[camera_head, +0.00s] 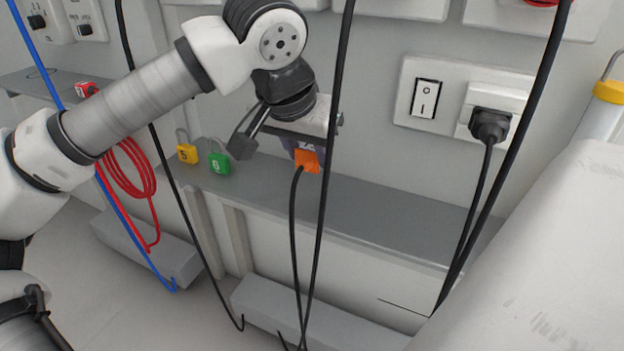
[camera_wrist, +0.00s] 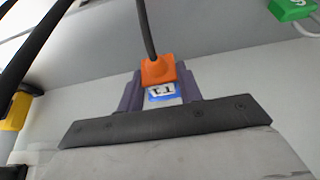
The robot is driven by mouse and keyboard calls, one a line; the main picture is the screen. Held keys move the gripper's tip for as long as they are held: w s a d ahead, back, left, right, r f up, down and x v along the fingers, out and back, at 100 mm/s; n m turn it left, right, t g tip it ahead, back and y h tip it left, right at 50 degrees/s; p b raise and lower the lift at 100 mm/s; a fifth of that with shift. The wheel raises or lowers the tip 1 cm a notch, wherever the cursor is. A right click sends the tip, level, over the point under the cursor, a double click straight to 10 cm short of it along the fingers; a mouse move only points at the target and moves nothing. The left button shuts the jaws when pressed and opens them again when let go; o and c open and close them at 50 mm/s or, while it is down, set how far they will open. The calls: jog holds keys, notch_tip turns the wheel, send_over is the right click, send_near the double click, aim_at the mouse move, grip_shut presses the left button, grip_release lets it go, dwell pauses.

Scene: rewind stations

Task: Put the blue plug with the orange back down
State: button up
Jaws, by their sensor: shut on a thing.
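The blue plug with the orange back shows its orange back (camera_head: 307,160) just below my gripper (camera_head: 290,146) in the head view, with a black cable hanging down from it. In the wrist view the plug (camera_wrist: 160,90) sits between my two purple-grey fingers, with a white label and a strip of blue visible. My gripper (camera_wrist: 160,98) is shut on the plug. The plug is above the grey ledge (camera_head: 390,215); any gap between them is hard to judge. Most of its blue body is hidden by the fingers.
Yellow (camera_head: 187,153) and green (camera_head: 219,162) padlocks stand on the ledge left of my gripper. A wall switch (camera_head: 427,98) and a socket with a black plug (camera_head: 489,124) are at the right. Black cables hang across the front. The ledge right of my gripper looks clear.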

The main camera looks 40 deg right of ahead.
notch_tip(320, 180, down, 5)
jog(key=shift+r+b, duration=0.1)
jog(key=shift+b, duration=0.9)
jog(key=shift+f, duration=0.3)
jog(key=o, duration=1.1)
jog(key=shift+a+r, duration=0.1)
jog(key=shift+r, duration=0.5)
jog(key=p+v, duration=0.4)
jog(key=v, duration=0.7)
jog(key=shift+s+a+p, duration=0.1)
jog(key=shift+p, duration=0.2)
